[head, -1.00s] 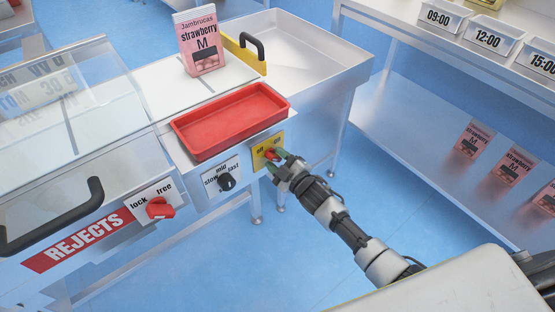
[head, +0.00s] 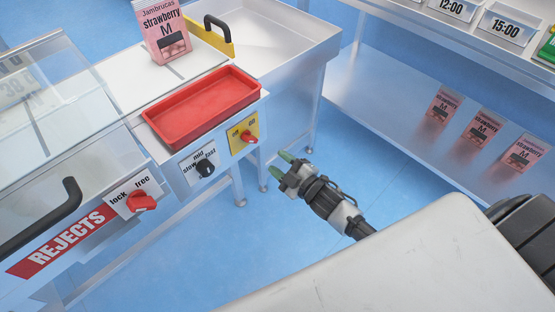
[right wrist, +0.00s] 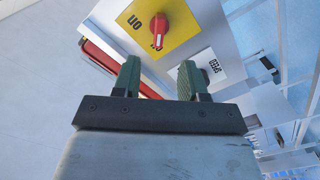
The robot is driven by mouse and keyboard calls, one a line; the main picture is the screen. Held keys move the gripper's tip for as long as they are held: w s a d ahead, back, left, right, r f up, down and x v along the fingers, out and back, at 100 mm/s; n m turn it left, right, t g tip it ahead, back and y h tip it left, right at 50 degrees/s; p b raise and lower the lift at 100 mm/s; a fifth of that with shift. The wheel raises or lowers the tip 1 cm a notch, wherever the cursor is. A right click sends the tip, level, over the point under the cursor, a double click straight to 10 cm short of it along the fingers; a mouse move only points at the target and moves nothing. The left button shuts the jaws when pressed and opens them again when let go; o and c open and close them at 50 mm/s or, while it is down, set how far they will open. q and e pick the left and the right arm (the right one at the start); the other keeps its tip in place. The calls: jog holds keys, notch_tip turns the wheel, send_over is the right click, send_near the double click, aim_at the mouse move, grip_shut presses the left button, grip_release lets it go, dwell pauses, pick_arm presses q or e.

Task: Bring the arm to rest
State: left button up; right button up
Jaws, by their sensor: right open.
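My right gripper (head: 296,163) is open and empty. It hangs over the blue floor, to the right of the machine's yellow switch plate (head: 236,142) and apart from it. The red knob (head: 248,136) on that plate is clear of the fingers. In the right wrist view, the open green fingers of my gripper (right wrist: 159,75) point toward the yellow plate (right wrist: 133,18) and its red knob (right wrist: 158,27), with nothing between them. My left gripper is not in view.
A red tray (head: 150,130) sits on the machine above the switches. A pink strawberry pouch (head: 164,25) stands behind it. A black speed knob (head: 205,168) and a red lock knob (head: 143,201) are to the left.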

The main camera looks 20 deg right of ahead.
dwell(0.3)
jog(key=s+d+f+m+g+h, duration=0.1)
jog(key=s+f+m+g+h, duration=0.35)
jog(key=s+f, duration=0.8)
jog(key=s+d+f+m+g+h, duration=0.15)
jog(key=s+f+m+g, duration=0.5)
jog(key=f, duration=0.95)
jog(key=s+a+f+g, duration=0.2)
jog(key=s+f+g, duration=0.2)
jog(key=s, duration=0.8)
pick_arm(q)
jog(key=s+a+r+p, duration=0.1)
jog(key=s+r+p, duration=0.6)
jog(key=p, duration=0.6)
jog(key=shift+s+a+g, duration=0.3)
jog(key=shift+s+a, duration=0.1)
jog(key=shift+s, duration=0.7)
pick_arm(e)
jog(key=s+d+r+g, duration=0.1)
jog(key=s+r, duration=0.5)
jog(key=s, duration=0.4)
jog(key=shift+s+d+r, duration=0.2)
jog(key=shift+d+r, duration=0.1)
jog(key=shift+d, duration=0.05)
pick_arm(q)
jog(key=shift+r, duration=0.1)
